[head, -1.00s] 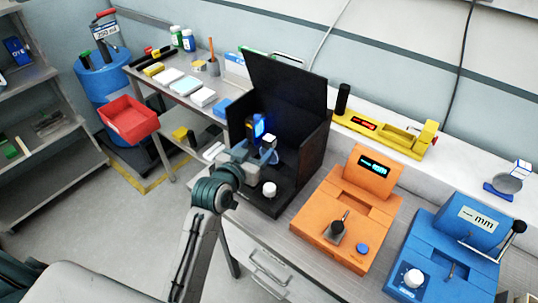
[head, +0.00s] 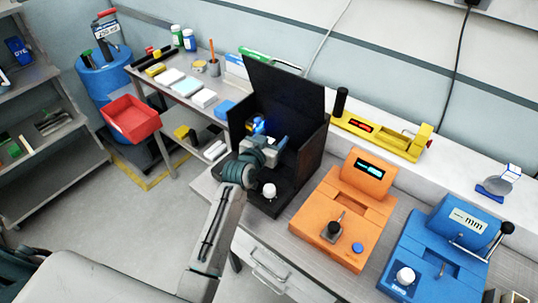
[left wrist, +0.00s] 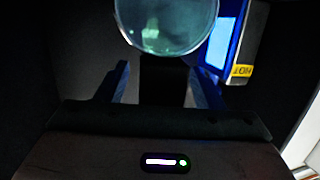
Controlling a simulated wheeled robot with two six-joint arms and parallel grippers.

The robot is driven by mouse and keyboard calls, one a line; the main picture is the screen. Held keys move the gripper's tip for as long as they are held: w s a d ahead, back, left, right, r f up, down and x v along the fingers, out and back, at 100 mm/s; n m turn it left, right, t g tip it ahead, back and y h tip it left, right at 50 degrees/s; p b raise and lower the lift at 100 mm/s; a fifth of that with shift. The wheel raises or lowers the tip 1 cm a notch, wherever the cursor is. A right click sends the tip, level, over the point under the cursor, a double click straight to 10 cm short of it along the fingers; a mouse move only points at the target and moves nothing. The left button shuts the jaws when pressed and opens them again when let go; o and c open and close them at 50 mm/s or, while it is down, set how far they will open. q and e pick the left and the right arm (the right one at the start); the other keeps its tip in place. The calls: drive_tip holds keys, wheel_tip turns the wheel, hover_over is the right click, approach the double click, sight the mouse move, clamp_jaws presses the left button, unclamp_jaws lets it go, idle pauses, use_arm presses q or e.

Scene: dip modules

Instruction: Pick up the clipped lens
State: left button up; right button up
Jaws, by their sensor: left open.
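The clipped lens (left wrist: 168,25) is a round, clear, greenish disc at the top of the left wrist view, cut off by the upper edge. A dark upright clip or post (left wrist: 163,82) is below it, between my fingers. My left gripper (left wrist: 160,78) is open, with one finger on each side of the post; I cannot tell if either touches it. In the head view my left gripper (head: 270,143) reaches into the black open-fronted box (head: 287,90). The lens is not distinguishable there. My right gripper is not in view.
A lit blue block with a yellow HOT label (left wrist: 240,71) stands close right of the lens. A white knob (head: 269,190) is at the box's front. An orange instrument (head: 330,225) and a blue one (head: 430,250) stand to the right.

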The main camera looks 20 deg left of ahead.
use_arm(q)
drive_tip(key=shift+c, duration=0.4)
clamp_jaws()
